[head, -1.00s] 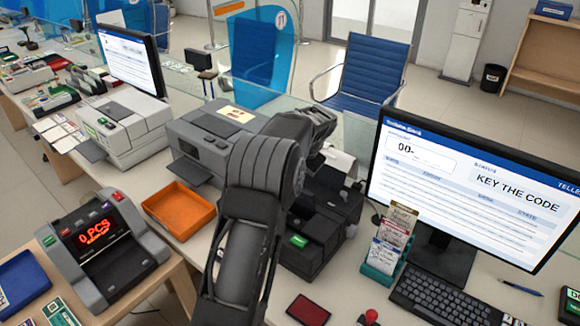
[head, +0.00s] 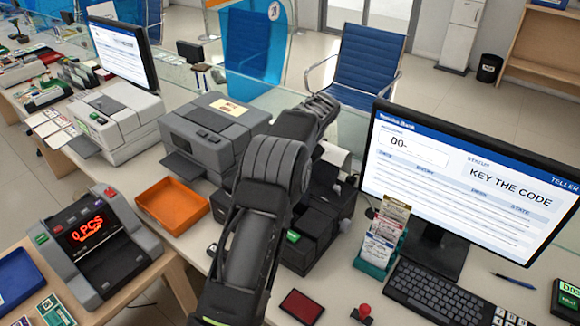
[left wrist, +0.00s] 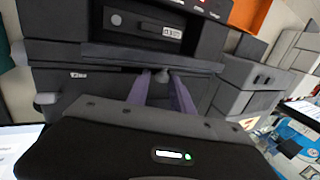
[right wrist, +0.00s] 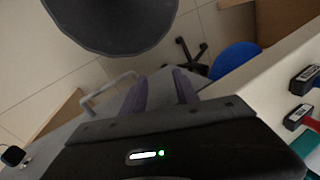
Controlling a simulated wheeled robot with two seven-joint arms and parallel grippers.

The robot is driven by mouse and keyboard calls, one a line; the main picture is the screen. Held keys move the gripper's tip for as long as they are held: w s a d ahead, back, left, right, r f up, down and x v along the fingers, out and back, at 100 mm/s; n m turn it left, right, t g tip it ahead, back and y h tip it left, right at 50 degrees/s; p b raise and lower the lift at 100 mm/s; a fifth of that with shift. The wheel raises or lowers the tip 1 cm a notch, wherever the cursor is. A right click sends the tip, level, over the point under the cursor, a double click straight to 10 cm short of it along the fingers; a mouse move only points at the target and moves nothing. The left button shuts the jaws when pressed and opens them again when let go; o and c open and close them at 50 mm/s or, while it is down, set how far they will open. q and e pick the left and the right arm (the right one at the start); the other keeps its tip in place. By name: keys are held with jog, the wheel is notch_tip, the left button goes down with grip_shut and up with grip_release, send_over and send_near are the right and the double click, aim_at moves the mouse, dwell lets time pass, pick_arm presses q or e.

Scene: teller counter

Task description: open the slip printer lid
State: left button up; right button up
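The slip printer (head: 312,235) is a black box with a green button on the counter, left of the teller monitor. My left arm crosses in front of it and hides part of it in the head view. In the left wrist view its dark body (left wrist: 105,62) is close up, with a ledge across it and a small grey knob (left wrist: 162,74). My left gripper (left wrist: 163,84) has its fingers apart, one on each side of the knob. Whether they touch it, and whether the lid is raised, I cannot tell. My right gripper (right wrist: 160,78) is open and empty, clear of the counter.
An orange tray (head: 171,207) and a grey machine (head: 205,140) stand left of the printer. The monitor (head: 470,175), a slip holder (head: 376,252), a keyboard (head: 440,292) and a red pad (head: 302,306) are to its right and front. A glass screen runs behind.

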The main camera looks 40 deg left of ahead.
pick_arm(q)
jog(key=shift+o, duration=1)
jog(key=shift+r, duration=0.1)
jog(key=b+v, duration=0.1)
jog(key=v, duration=0.6)
jog(key=shift+r+b, duration=0.3)
jog(key=shift+b, duration=0.05)
jog(key=shift+s+d, duration=0.1)
jog(key=shift+d, duration=0.05)
